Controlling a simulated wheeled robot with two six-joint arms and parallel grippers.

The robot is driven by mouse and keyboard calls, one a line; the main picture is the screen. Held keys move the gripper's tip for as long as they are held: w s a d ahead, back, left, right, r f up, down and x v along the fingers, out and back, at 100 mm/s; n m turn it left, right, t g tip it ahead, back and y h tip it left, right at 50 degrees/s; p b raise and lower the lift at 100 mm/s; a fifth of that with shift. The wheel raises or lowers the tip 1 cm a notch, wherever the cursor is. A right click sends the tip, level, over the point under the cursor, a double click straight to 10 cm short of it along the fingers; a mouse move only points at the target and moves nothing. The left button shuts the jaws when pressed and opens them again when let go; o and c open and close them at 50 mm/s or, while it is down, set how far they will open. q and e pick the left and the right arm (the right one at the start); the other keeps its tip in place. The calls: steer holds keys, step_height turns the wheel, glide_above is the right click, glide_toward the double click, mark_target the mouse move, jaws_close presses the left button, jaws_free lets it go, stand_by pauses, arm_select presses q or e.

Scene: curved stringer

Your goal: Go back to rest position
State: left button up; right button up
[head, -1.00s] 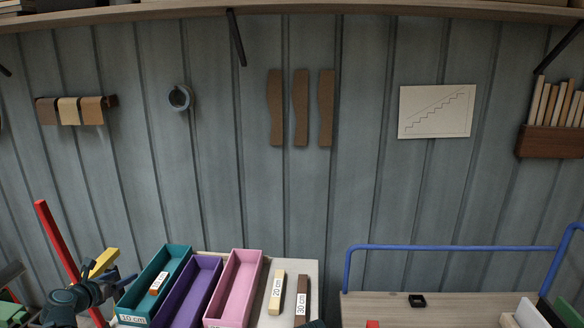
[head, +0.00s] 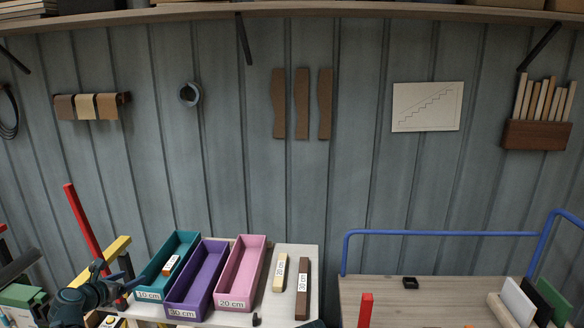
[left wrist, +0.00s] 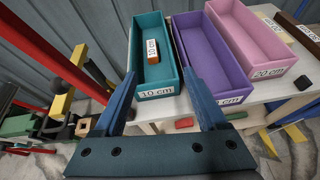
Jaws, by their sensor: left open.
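My left gripper (head: 122,286) is at the lower left in the head view, beside the left side of the teal bin (head: 149,296). In the left wrist view its two fingers (left wrist: 158,88) are spread apart with nothing between them. The teal bin, labelled 10 cm, holds a small orange-brown block (head: 171,265) with a white label. The purple bin (head: 181,313), labelled 30 cm, and the pink bin (head: 233,303), labelled 20 cm, look empty. My right gripper cannot be made out in either view.
A pale 20 cm block (head: 280,271) and a dark brown 30 cm block (head: 302,289) lie on the white table (head: 311,255). A blue-railed wooden surface (head: 440,300) is at the right. Red and yellow bars (head: 82,217) stand near my left arm.

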arm_select(q)
steer(key=s+d+f+m+g+h+b, duration=0.1)
steer(key=s+d+f+m+g+b, duration=0.15)
steer(key=d+f+m, duration=0.6)
steer(key=s+d+f+m+g+h+b, duration=0.1)
steer(key=s+d+m+g, duration=0.3)
steer(key=d, duration=0.9)
steer(key=s+d+f+m+g+h+b, duration=0.1)
steer(key=s+d+f+m+g+b, duration=0.1)
steer(key=d+f+m, duration=0.6)
steer(key=s+d+f+m+g+y+b, duration=0.2)
steer(key=s+d+f+m+y, duration=0.1)
steer(key=s+d+m, duration=0.5)
steer(key=s+d+f+m+g+y+b, duration=0.25)
steer(key=s+d+m, duration=0.25)
steer(key=s+m, duration=0.45)
step_height(320, 180, up, 17)
steer(key=p, duration=1.7)
